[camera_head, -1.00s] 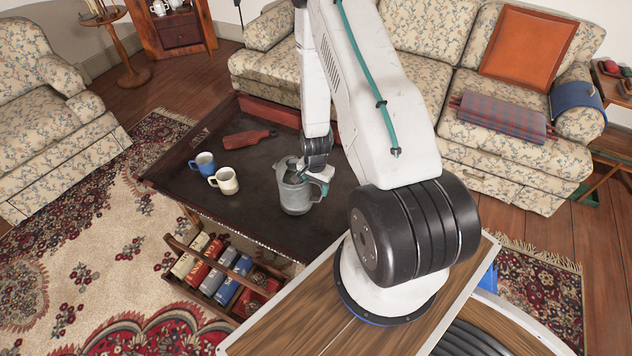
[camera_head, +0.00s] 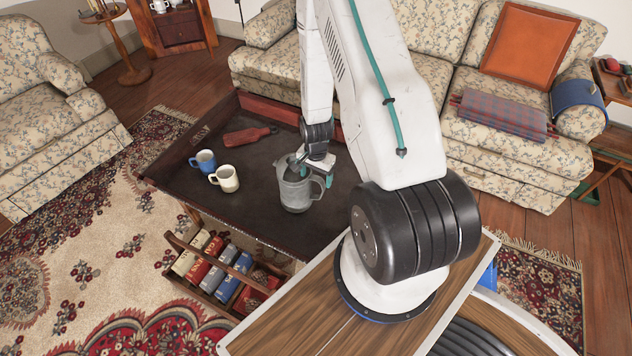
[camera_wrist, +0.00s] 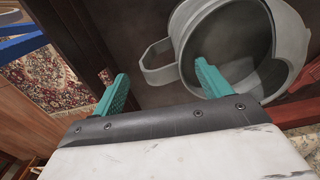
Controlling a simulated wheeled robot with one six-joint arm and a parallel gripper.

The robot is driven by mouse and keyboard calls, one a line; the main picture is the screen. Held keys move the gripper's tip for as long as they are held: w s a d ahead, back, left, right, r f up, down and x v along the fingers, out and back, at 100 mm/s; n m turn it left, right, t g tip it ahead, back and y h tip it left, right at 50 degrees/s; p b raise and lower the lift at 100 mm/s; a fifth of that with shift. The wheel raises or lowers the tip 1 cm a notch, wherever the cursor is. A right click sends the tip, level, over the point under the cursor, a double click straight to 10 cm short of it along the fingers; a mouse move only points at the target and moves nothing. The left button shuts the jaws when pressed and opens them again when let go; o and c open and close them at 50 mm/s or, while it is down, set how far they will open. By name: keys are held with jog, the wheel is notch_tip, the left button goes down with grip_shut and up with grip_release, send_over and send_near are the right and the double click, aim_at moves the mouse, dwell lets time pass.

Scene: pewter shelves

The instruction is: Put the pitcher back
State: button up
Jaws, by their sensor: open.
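The grey metal pitcher (camera_head: 295,193) stands upright on the dark tray-topped table (camera_head: 250,209), near its front right edge. Its handle is on the right side. My gripper (camera_head: 313,172) is at the pitcher's top, by the handle. In the wrist view my gripper (camera_wrist: 161,84) is open, with teal fingers spread apart. The pitcher (camera_wrist: 188,40) shows with its open mouth and handle; the handle lies between the lines of the two fingers. The right finger overlaps the mouth in the picture. Nothing is held. I cannot tell whether a finger touches the pitcher.
A blue mug (camera_head: 204,162) and a cream mug (camera_head: 226,179) stand left of the pitcher. A red paddle-shaped board (camera_head: 248,137) lies behind them. Sofas surround the table.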

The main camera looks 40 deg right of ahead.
notch_tip(320, 180, up, 8)
jog(key=shift+f, duration=0.1)
jog(key=s+a+r+n, duration=0.1)
jog(key=a+r+n, duration=0.3)
jog(key=r, duration=0.9)
jog(key=a+r+n, duration=0.3)
jog(key=a+r, duration=0.3)
jog(key=r, duration=0.7)
jog(key=s+a+r+n, duration=0.3)
jog(key=s+a+r, duration=0.1)
jog(key=s+r, duration=0.3)
jog(key=s+a+r+n+t, duration=0.1)
jog(key=s+a+r+n, duration=0.3)
jog(key=s+r, duration=0.4)
jog(key=shift+s+a+n, duration=0.3)
jog(key=shift+s+a, duration=0.35)
jog(key=shift+s, duration=1.1)
